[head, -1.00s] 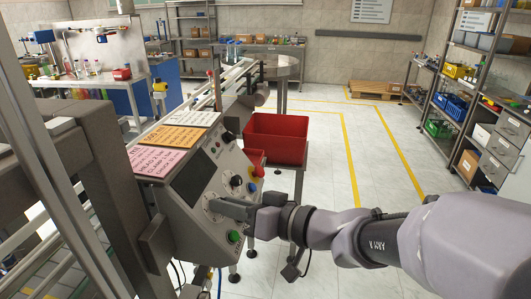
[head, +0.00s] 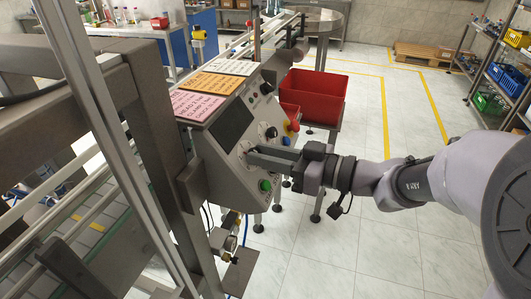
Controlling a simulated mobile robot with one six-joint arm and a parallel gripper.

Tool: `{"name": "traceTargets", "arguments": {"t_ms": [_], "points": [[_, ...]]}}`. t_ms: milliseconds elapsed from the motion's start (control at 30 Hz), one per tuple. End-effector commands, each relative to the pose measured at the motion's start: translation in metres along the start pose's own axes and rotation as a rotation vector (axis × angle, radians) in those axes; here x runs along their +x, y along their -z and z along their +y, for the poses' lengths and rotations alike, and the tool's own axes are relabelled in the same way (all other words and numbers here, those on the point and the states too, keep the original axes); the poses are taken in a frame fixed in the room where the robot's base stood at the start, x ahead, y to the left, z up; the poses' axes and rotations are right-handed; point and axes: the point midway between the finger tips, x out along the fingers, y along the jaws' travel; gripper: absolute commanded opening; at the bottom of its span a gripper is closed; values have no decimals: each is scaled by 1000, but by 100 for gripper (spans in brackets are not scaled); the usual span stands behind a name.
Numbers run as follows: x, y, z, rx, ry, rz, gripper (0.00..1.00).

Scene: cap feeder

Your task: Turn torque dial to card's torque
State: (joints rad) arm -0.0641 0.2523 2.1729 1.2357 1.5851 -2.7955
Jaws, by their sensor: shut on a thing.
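The grey control panel (head: 229,160) stands in the middle of the head view, with a dark screen, knobs and buttons on its sloped face. My gripper (head: 252,156) reaches in from the right and is shut on a dial (head: 243,147) on the lower part of the panel. The jaws hide most of that dial, and its scale and pointer cannot be read. A pink card (head: 197,104), an orange card (head: 215,83) and a white card (head: 233,67) lie along the top of the panel. Their print is too small to read surely.
A green button (head: 265,185) sits just below my gripper. A black knob (head: 271,132), a blue button (head: 286,141) and a red-and-yellow button (head: 293,125) are close above it. A red bin (head: 315,97) stands behind. A conveyor frame (head: 150,130) blocks the left; floor at right is clear.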

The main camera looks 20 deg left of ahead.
Motion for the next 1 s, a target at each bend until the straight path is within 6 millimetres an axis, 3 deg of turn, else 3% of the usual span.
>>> {"name": "traceTargets", "arguments": {"t_ms": [300,333,433,867,1000], "points": [[0,-3,0,0,2,-6,0],[0,-3,0,0,2,-6,26],[0,-2,0,0,2,-5,46],[0,-1,0,-1,0,-2,46],[-10,0,1,-1,-2,-2,46]]}}
